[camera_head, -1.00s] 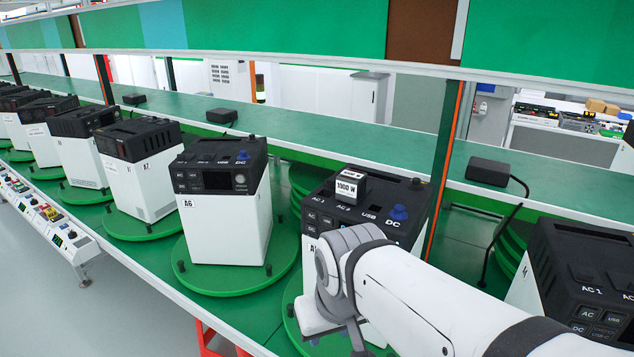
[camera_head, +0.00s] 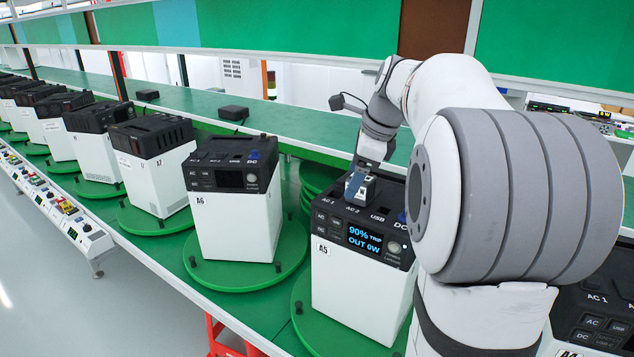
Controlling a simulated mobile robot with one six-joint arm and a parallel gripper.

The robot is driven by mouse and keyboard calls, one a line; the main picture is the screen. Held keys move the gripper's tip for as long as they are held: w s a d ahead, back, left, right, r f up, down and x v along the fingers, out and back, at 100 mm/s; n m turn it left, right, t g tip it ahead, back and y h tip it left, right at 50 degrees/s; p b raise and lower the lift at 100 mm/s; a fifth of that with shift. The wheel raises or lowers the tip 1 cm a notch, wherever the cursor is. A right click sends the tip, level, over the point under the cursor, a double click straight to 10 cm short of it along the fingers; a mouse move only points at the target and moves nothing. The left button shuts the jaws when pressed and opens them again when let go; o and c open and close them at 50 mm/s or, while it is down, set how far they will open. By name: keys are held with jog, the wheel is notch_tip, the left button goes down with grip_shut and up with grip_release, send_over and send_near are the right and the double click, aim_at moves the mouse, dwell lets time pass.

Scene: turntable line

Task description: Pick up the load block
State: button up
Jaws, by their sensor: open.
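The load block (camera_head: 367,190) is a small white and dark block standing on the black top of the power unit labelled A5 (camera_head: 350,285), near its back, by the AC sockets. My gripper (camera_head: 359,183) is directly at the block, pointing down from above. Its blue-grey finger covers the block's left part. The jaws are open, and I cannot tell whether either finger touches the block. The A5 display is lit and reads "90%" and "OUT 0W". My arm hides the right side of A5.
Unit A6 (camera_head: 236,220) stands on a green turntable (camera_head: 245,270) just left of A5. More units line up to the far left. A small black box (camera_head: 233,113) sits on the back green shelf. A control strip (camera_head: 85,228) runs along the front edge.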

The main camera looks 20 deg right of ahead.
aim_at(360, 194)
jog(key=w+d+m, duration=0.1)
jog(key=w+d+r+m, duration=0.1)
jog(key=d+m, duration=0.1)
jog(key=w+d+m, duration=0.1)
jog(key=shift+w+d+r+y, duration=0.15)
jog(key=shift+w+r+y, duration=0.05)
jog(key=shift+r+y, duration=0.15)
jog(key=shift+w+d+f+m, duration=0.1)
jog(key=shift+w+f+m, duration=0.05)
jog(key=shift+m, duration=0.25)
jog(key=x, duration=0.2)
jog(key=p+x, duration=0.1)
jog(key=x, duration=0.2)
jog(key=s+x, duration=0.1)
jog(key=x, duration=0.1)
jog(key=shift+w+d+f, duration=0.1)
jog(key=shift+d+f, duration=0.15)
jog(key=shift+f, duration=0.15)
jog(key=shift+c, duration=0.5)
jog(key=c, duration=1.3)
